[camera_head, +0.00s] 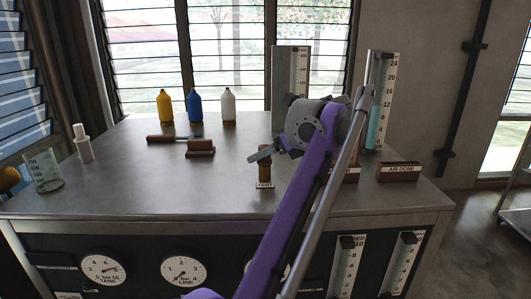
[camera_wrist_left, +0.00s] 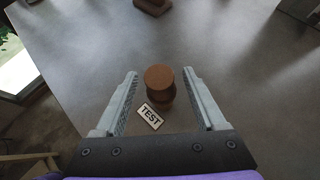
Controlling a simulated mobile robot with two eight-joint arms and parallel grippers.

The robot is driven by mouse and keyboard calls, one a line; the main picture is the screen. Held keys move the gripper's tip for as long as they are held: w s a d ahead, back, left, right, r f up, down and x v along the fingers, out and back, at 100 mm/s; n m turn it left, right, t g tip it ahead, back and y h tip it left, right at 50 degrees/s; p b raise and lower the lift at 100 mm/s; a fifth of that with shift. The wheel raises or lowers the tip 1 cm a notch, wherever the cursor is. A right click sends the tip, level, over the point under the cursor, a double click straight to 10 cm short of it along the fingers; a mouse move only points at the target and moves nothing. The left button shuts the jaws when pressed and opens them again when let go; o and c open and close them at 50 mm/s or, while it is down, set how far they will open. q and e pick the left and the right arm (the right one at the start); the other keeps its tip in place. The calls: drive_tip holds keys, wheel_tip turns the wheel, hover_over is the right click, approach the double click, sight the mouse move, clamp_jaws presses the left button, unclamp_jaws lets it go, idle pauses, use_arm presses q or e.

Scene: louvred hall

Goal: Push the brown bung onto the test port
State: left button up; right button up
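A brown round bung (camera_head: 265,170) stands upright on the grey bench top (camera_head: 215,184), right behind the small white TEST label (camera_head: 265,185). In the left wrist view the bung (camera_wrist_left: 158,77) shows from above as a brown disc over a brown lower part, beside the TEST label (camera_wrist_left: 150,115). The port itself cannot be told apart from the bung. My left gripper (camera_head: 261,154) is over the bung. Its two grey fingers (camera_wrist_left: 160,73) are spread on either side of the bung, with gaps showing on both sides. My right gripper is not in view.
Yellow (camera_head: 165,106), blue (camera_head: 195,106) and white (camera_head: 228,104) bottles stand at the back. A brown-handled tool (camera_head: 165,138) and brown block (camera_head: 200,148) lie left of centre. Tall scales (camera_head: 382,100) and the AIR DONE block (camera_head: 398,171) stand right. A glass (camera_head: 45,171) stands far left.

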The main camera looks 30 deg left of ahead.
use_arm(q)
drive_tip(key=d+r+p, duration=0.2)
drive_tip(key=d+r, duration=0.1)
drive_tip(key=r, duration=0.3)
drive_tip(key=shift+s, duration=0.35)
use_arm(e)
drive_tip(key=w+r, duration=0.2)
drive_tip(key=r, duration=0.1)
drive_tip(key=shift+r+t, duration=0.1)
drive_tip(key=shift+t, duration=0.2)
use_arm(q)
drive_tip(key=shift+d+r, duration=0.1)
drive_tip(key=shift+r, duration=0.05)
